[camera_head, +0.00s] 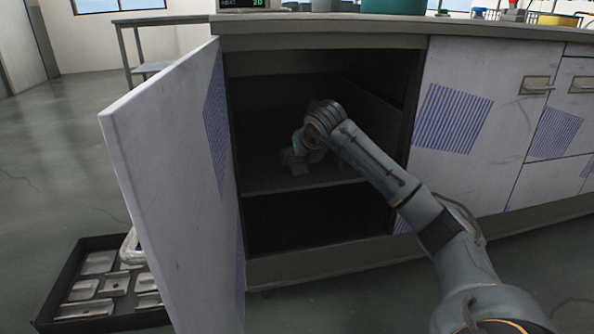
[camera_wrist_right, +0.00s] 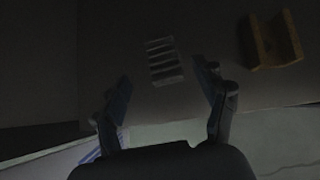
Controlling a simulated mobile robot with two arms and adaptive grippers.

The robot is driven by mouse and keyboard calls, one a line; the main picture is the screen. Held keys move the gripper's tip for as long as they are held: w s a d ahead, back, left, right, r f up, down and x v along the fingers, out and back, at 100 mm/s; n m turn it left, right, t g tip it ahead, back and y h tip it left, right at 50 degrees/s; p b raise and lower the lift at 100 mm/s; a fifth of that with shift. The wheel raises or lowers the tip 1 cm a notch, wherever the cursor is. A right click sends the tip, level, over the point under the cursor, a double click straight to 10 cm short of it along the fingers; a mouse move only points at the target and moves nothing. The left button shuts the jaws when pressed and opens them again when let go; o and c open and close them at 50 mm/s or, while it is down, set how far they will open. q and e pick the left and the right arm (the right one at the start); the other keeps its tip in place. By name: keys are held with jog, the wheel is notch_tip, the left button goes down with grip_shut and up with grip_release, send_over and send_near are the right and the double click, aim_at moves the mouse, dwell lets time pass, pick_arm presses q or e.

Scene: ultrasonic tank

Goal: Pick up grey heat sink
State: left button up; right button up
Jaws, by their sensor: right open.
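The grey heat sink (camera_wrist_right: 164,62), a small block with parallel fins, lies on the cabinet shelf in the right wrist view. My right gripper (camera_wrist_right: 164,82) is open, with one finger on each side of the picture and the heat sink between and slightly beyond the fingertips. No contact between finger and heat sink shows. In the head view my right arm reaches into the open cabinet, with the right gripper (camera_head: 296,158) low over the shelf (camera_head: 262,184). The heat sink cannot be told apart from the gripper there. My left gripper is out of view.
A brown, channel-shaped block (camera_wrist_right: 274,42) lies right of the heat sink in the wrist view. The cabinet door (camera_head: 165,150) stands open at left. A black tray (camera_head: 62,292) with metal parts is on the floor. The cabinet interior is dark.

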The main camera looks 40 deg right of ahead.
aim_at(298, 162)
jog(key=b+x, duration=0.2)
jog(key=x, duration=0.1)
jog(key=shift+w+d+f, duration=0.15)
jog(key=shift+d+f, duration=0.15)
jog(key=shift+f, duration=0.05)
jog(key=shift+w+d+f+b, duration=0.1)
jog(key=shift+w+d+b, duration=0.05)
jog(key=shift+w+b, duration=0.15)
jog(key=shift+s, duration=0.1)
jog(key=c, duration=1.3)
